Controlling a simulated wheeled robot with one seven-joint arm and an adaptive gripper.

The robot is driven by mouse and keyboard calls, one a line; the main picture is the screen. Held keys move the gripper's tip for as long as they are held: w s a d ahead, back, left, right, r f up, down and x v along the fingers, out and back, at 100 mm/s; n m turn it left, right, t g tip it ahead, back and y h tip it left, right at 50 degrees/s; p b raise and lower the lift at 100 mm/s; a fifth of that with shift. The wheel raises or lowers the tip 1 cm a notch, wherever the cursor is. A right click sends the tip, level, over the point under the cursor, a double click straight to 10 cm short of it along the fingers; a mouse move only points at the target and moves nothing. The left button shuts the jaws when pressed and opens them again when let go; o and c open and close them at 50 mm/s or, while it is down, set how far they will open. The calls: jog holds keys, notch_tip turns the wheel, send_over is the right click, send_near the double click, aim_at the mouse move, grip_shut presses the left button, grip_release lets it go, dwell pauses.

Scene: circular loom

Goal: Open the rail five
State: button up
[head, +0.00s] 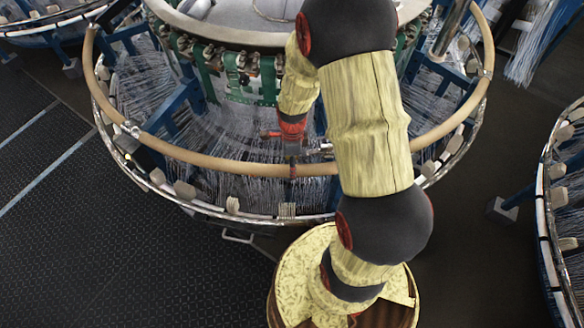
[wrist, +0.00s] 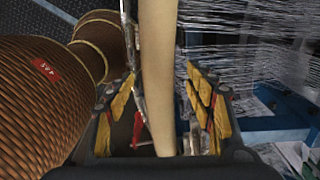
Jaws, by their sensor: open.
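The loom's rail is a tan, round, curved bar (head: 230,168) that runs around the loom in the head view. I see no number that marks a section as rail five. The front section lies across the loom's near side. My gripper (head: 292,160) is at this front section, with my arm covering part of it. In the wrist view my gripper (wrist: 165,92) is open, with yellow-padded fingers on both sides of the tan rail (wrist: 160,60). The rail passes between the fingers, with a gap visible on the right. Contact on the left side is unclear.
A metal lower rim (head: 170,195) with several pale blocks circles the loom below the rail. White threads (head: 235,185) and blue supports (head: 180,120) fill the inside. Another loom (head: 562,210) stands at right. Dark floor (head: 80,230) is clear at left.

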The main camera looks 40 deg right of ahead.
jog(key=shift+f, duration=1.2)
jog(key=shift+c, duration=1)
jog(key=c, duration=1.1)
grip_shut()
